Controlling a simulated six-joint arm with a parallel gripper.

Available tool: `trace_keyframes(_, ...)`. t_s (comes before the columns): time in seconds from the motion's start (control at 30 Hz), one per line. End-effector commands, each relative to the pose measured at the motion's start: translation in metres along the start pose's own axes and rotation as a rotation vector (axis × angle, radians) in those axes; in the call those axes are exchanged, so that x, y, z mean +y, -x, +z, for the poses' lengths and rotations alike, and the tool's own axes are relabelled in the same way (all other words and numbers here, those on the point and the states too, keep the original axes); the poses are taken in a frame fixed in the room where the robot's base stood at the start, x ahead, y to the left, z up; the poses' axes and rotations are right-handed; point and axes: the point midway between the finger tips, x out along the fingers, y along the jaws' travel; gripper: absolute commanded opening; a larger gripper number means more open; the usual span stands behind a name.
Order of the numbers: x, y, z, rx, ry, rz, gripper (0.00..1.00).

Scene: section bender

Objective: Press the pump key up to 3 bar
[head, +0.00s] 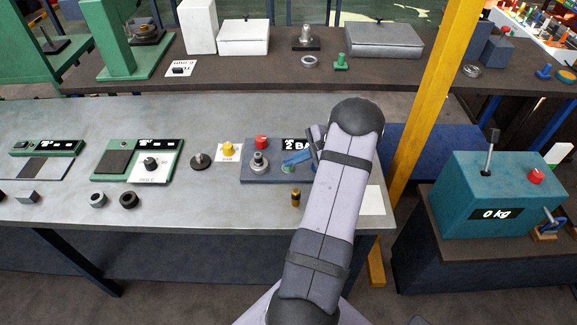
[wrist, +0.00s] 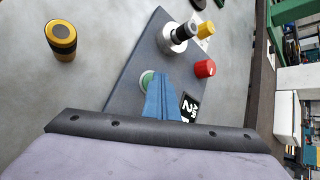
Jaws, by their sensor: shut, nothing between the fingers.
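A slate-blue panel (head: 250,176) lies on the grey bench, and it also shows in the wrist view (wrist: 130,75). In the head view my gripper (head: 286,162) points left, over the key.
A red button (wrist: 204,69) and a silver knob with black top (wrist: 178,37) stand close on the panel. A yellow button (head: 228,149) is left of it. A black-and-yellow cylinder (wrist: 61,40) stands on the bench in front. Bare bench lies between.

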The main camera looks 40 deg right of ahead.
Motion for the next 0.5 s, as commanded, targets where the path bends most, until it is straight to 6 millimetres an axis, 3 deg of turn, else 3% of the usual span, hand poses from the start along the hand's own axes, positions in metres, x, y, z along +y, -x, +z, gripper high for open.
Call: trace_keyframes(0.5,-0.008,0.012,0.009,0.000,0.000,0.001,0.00)
